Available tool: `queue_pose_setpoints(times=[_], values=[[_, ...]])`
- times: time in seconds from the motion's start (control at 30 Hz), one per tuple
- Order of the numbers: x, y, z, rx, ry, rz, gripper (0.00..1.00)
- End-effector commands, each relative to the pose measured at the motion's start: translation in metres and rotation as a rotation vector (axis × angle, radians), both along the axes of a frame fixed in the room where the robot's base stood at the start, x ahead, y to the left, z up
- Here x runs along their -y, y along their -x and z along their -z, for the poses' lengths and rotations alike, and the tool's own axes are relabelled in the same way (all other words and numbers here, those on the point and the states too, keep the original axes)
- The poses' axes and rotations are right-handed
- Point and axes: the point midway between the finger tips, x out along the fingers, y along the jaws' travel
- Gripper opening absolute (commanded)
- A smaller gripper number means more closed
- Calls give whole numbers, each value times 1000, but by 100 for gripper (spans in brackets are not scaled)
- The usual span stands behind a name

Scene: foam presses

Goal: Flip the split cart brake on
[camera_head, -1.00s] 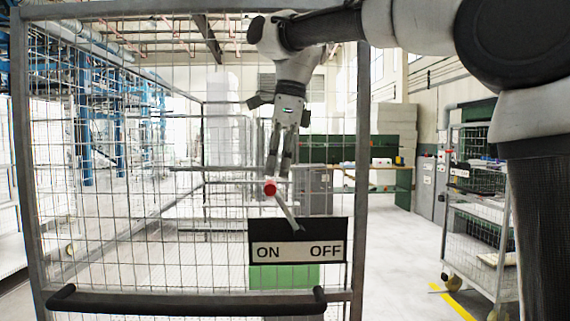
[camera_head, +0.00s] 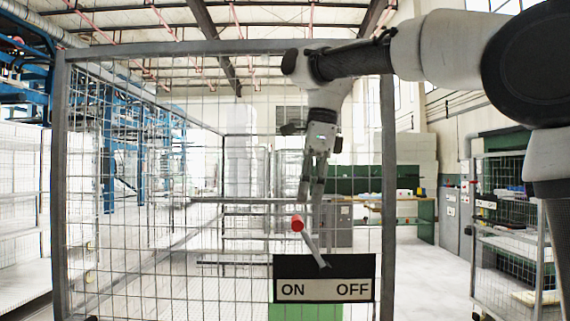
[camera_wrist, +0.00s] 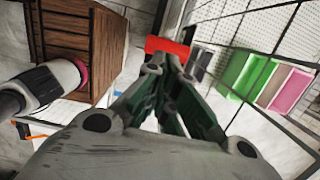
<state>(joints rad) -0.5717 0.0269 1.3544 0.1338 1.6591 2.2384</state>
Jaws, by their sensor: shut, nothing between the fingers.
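The split cart (camera_head: 62,190) is a grey frame with wire mesh, filling the middle of the head view. Its brake is a thin grey lever (camera_head: 312,246) with a red knob (camera_head: 297,223) at its upper end. The lever rises from the ON/OFF plate (camera_head: 323,266) and leans left, with the knob above the ON side. My gripper (camera_head: 310,201) points down just above and slightly right of the knob, shut and empty. In the wrist view the red knob (camera_wrist: 167,46) shows just beyond the closed fingertips (camera_wrist: 170,62); I cannot tell whether they touch.
A wire shelf trolley (camera_head: 510,240) stands at the right. Blue machinery (camera_head: 110,140) is at the back left. The wrist view shows brown wooden slats (camera_wrist: 75,45) at left. Pale open floor lies between cart and trolley.

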Motion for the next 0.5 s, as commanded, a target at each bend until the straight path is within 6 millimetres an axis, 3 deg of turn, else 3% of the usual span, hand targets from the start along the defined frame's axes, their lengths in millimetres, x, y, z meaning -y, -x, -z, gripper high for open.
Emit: queue_pose_setpoints(times=[0.03, 0.3, 0.5], values=[[14, 1, -9, 3, -3, 6, 0], [-26, -2, -61, 3, -2, -3, 0], [-41, -3, -83, 2, -2, -2, 0]])
